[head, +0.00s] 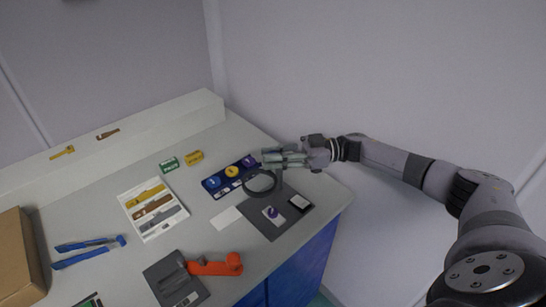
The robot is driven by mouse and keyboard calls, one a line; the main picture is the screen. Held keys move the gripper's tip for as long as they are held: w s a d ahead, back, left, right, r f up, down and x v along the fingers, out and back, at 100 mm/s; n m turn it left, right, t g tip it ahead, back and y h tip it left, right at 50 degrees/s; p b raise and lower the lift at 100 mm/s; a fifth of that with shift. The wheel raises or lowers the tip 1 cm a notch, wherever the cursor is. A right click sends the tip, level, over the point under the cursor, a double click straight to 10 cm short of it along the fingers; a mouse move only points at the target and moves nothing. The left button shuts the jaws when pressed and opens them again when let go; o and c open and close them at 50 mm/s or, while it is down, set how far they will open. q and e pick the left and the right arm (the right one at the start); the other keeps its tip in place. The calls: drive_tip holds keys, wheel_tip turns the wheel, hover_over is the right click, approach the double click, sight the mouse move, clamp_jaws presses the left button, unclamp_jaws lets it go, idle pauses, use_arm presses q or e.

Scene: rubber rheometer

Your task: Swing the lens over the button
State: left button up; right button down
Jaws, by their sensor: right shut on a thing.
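The lens (260,182) is a dark round ring with clear glass, on a short post (279,179) at the back of a dark grey base plate (262,224). It hangs over the plate's back left edge, beside the blue panel. A small purple round piece on a white label, which looks like the button (271,212), lies on the plate in front of the lens, apart from it and uncovered. My right gripper (271,159) reaches in from the right, shut at the top of the post; the exact grip is too small to see. My left gripper is out of view.
A blue panel (213,192) with blue, yellow and purple discs lies behind the lens. A black-framed device (299,202) sits on the plate's right side. A white tray (130,203) of strips, an orange handset (217,266) and blue tongs (88,249) lie left.

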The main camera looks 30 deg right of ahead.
drive_tip(key=c, duration=1.3)
unclamp_jaws()
drive_tip(key=shift+c, duration=0.2)
wheel_tip(320, 180, up, 10)
drive_tip(key=shift+r, duration=0.1)
drive_tip(key=shift+c, duration=0.4)
